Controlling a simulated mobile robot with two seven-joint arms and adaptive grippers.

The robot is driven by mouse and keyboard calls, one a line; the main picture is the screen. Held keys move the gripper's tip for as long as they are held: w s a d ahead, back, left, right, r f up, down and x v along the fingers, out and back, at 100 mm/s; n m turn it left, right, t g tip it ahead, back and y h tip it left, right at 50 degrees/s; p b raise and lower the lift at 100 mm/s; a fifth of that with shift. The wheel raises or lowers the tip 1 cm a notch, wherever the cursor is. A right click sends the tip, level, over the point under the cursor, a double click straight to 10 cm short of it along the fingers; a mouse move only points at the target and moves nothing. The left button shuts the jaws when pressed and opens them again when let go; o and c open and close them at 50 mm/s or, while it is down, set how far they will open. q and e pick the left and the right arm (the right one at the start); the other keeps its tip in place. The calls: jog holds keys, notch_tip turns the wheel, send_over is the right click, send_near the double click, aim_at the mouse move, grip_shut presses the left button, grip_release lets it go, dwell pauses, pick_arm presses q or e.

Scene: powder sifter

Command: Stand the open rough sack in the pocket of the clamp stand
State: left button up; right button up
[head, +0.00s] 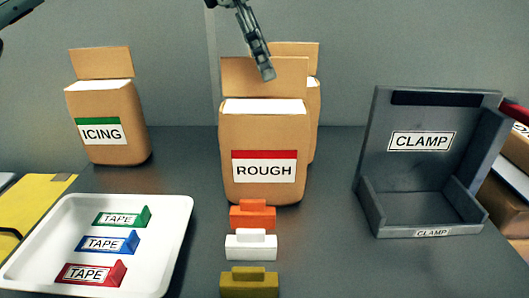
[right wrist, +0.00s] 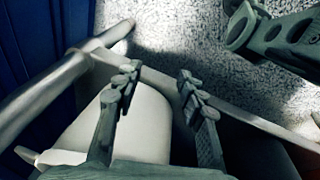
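The brown rough sack (head: 262,130), with a red-banded ROUGH label, stands upright at the middle of the dark table. Its top flap is raised at the back above a white top. The grey clamp stand (head: 375,145) stands apart at the right, with a tall back, side wall and low front lip; its pocket looks empty. My left gripper (head: 264,68) hangs down in front of the raised flap; its fingers overlap in this view, so I cannot tell its opening or whether it touches. My right gripper (right wrist: 158,76) shows in the right wrist view, fingers apart and empty.
An icing sack (head: 105,138) stands back left, and another brown sack (head: 313,105) is partly hidden behind the rough sack. A white tray (head: 170,215) holds green, blue and red tape pieces. Orange (head: 252,218), white (head: 250,247) and olive (head: 249,284) clips line the front. Table between sack and stand is clear.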

pick_arm(q)
jog(key=shift+f, duration=0.3)
pick_arm(e)
jog(key=shift+w+d+r, duration=0.25)
jog(key=shift+w+d, duration=0.1)
jog(key=shift+w, duration=0.25)
jog(key=shift+s, duration=0.2)
pick_arm(q)
grip_shut()
pick_arm(e)
jog(key=shift+s+a+f, duration=0.2)
jog(key=shift+s+a, duration=0.05)
jog(key=shift+a, duration=0.2)
pick_arm(q)
jog(key=shift+r, duration=0.2)
pick_arm(e)
jog(key=shift+d, duration=0.3)
